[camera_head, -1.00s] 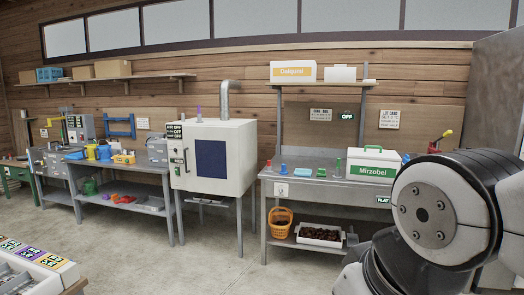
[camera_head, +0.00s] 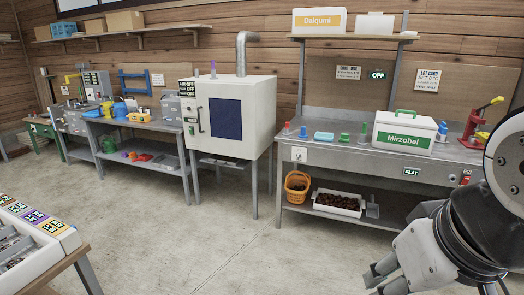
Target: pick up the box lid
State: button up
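A white box labelled Mirzobel (camera_head: 402,137) stands on the grey bench at the right in the head view. Its white top, which looks like the box lid (camera_head: 421,119), carries a green handle and appears to sit on the box. My gripper (camera_head: 380,281) is low at the lower right, well in front of the bench and apart from the box. Its fingers are partly cut off by the frame's lower edge, so I cannot tell how far apart they are. I see nothing held in it.
The bench (camera_head: 345,152) also holds small coloured items and a red tool (camera_head: 474,124). An orange basket (camera_head: 297,186) and a white tray (camera_head: 338,204) are on its lower shelf. A white cabinet (camera_head: 238,118) stands left of it. The floor (camera_head: 210,240) in front is open.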

aim_at(414, 120)
jog(key=i+l+z, duration=0.4)
jog(key=i, duration=0.5)
jog(key=i+z, duration=0.35)
jog(key=i, duration=1.8)
jog(key=i+z, duration=0.1)
jog(key=i, duration=1.1)
jog(key=j, duration=0.1)
